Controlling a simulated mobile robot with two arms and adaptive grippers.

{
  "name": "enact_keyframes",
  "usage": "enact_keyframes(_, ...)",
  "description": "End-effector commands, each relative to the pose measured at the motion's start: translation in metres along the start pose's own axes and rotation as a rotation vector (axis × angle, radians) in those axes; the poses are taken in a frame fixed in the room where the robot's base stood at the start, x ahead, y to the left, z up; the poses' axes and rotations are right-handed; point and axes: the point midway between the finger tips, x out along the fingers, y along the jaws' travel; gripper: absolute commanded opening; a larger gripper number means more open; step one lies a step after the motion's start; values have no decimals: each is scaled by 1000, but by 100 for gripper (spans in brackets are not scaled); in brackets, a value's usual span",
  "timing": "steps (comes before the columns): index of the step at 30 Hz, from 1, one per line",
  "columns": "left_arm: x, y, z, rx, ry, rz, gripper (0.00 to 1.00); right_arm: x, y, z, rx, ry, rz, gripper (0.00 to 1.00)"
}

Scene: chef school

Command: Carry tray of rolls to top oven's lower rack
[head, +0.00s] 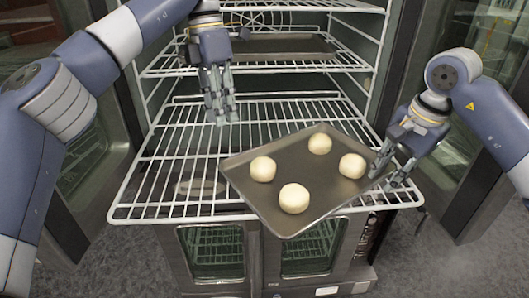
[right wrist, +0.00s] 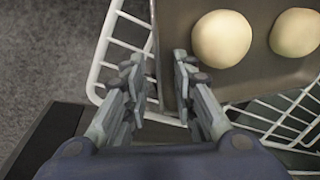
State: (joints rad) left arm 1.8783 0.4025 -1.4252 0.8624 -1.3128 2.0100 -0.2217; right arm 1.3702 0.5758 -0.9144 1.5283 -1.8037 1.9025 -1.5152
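A dark metal tray (head: 325,195) with several pale rolls (head: 294,198) sits turned at an angle at the front right of the lower wire rack (head: 180,135). Its near corner juts past the rack's front edge. My right gripper (head: 388,172) is at the tray's right corner. In the right wrist view its fingers (right wrist: 162,85) stand on both sides of the tray's rim (right wrist: 154,40), with a visible gap between them. My left gripper (head: 221,112) points down above the lower rack, left of the tray and apart from it; its finger gap is unclear.
The top oven is open, with doors (head: 475,110) swung out on both sides. Another dark tray (head: 285,47) lies on the rack above. The lower rack's left and back are clear. A lower oven with windowed doors (head: 212,250) stands beneath.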

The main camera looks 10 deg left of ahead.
Motion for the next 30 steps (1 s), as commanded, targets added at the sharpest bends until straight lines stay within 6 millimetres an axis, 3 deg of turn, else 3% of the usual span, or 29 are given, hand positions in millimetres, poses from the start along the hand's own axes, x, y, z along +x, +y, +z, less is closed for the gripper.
enact_keyframes(8,-14,0,0,0,-4,1,25,-6,-1,0,0,2,-2,25)
enact_keyframes(11,-14,0,0,0,-3,1,25,-20,-1,-1,1,2,-2,25)
enact_keyframes(21,-13,0,0,-1,-3,1,25,-93,-1,-1,2,4,-3,25)
enact_keyframes(30,-13,0,0,-1,-3,1,25,-118,0,-1,1,1,0,25)
